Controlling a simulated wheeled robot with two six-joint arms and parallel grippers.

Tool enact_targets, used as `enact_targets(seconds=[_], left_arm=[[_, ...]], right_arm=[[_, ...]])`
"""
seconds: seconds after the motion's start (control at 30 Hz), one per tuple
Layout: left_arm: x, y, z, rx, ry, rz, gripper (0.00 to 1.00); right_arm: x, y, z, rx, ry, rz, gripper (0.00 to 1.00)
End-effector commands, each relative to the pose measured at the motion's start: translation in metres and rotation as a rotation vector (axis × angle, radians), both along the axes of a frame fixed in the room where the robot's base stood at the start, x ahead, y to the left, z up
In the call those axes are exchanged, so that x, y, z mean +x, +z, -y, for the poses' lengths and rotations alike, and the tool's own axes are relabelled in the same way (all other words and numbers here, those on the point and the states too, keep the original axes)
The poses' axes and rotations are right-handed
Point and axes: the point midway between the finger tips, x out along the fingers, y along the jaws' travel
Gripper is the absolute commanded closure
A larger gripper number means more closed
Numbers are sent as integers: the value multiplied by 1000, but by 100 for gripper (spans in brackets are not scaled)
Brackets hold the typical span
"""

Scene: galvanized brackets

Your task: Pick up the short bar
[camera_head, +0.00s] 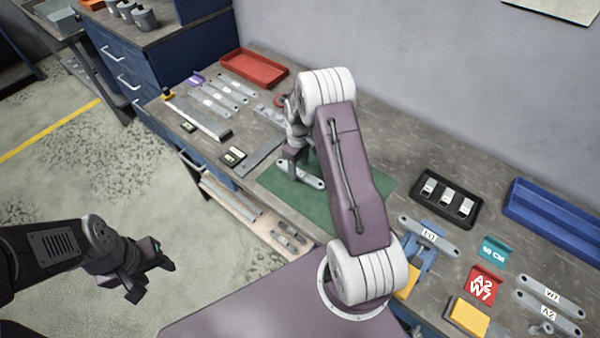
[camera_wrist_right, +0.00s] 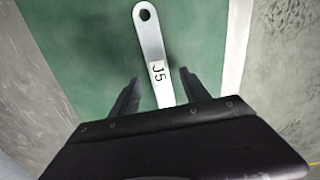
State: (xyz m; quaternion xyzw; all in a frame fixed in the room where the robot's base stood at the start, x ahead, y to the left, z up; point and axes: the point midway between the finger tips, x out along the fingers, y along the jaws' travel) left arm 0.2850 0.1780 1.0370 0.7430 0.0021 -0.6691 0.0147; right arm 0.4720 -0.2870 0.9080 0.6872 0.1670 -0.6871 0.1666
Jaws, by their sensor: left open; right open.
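A short grey bar (camera_wrist_right: 152,45) with a round hole at its end and a "J5" label lies flat on the green mat (camera_wrist_right: 85,40). In the head view the bar (camera_head: 309,179) lies on the mat (camera_head: 318,207), partly hidden by my right gripper (camera_head: 291,170). In the right wrist view, the open fingers of my right gripper (camera_wrist_right: 158,88) are on either side of the bar near its label, with gaps on both sides. The near end of the bar is hidden by the gripper body. My left gripper (camera_head: 153,270) is open and empty over the floor, away from the bench.
Several longer labelled bars (camera_head: 222,96) and a red tray (camera_head: 254,69) lie at the far end of the bench. A black tray (camera_head: 428,213), a bar on a blue fixture (camera_head: 428,236) and a blue bin (camera_head: 552,216) are on the right.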

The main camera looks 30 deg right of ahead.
Motion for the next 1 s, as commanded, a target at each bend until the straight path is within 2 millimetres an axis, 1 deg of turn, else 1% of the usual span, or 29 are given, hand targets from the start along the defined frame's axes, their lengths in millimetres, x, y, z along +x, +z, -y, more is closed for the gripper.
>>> enact_targets(seconds=[0.03,0.13,0.2,0.37,0.47,0.5,0.57,0.6,0.87,1.0], left_arm=[[0,4,0,0,0,0,52],[0,5,0,0,0,0,52],[0,5,0,0,0,0,52],[0,4,0,0,0,0,52],[0,4,0,0,0,0,52],[0,4,0,0,0,0,52],[0,4,0,0,0,0,52],[0,4,0,0,0,0,52],[0,4,0,0,0,0,52],[0,2,0,0,0,0,52]], right_arm=[[-1,-7,0,1,0,-3,45],[0,-19,0,1,0,0,45],[0,-22,0,0,1,1,45],[0,-22,0,0,1,2,45],[0,-22,0,0,1,2,70],[0,-22,0,0,1,2,82],[0,-22,0,0,1,2,98],[0,-22,0,0,1,2,100],[1,-21,0,-1,1,3,100],[1,-14,0,-1,0,4,100]])
